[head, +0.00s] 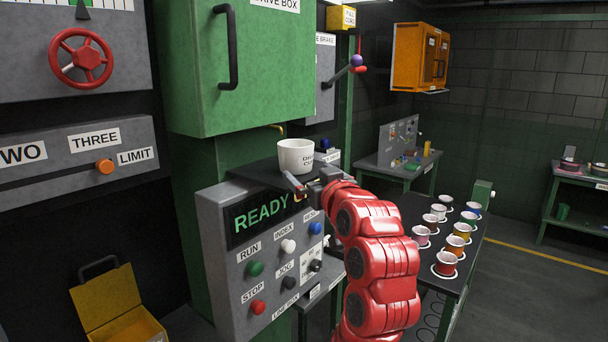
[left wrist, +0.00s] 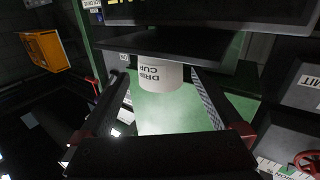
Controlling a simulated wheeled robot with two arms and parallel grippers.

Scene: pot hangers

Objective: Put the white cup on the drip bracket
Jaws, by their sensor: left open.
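The white cup (head: 296,157), lettered as the drip cup, stands upright on a dark flat bracket (head: 254,167) below the green drive box. My left gripper (head: 304,187) is in front of the cup, with its red arm coming up from the bottom. In the left wrist view the cup (left wrist: 160,77) shows between the two spread fingers (left wrist: 158,82), against the dark plate of the bracket (left wrist: 200,45). The gripper is open; I cannot tell whether a finger touches the cup. My right gripper is not in view.
A grey control panel (head: 244,268) with a READY display and buttons stands below the bracket. The green drive box (head: 280,75) hangs above. A dark table (head: 412,208) with several coloured cups stands at right. A yellow open box (head: 105,300) is at lower left.

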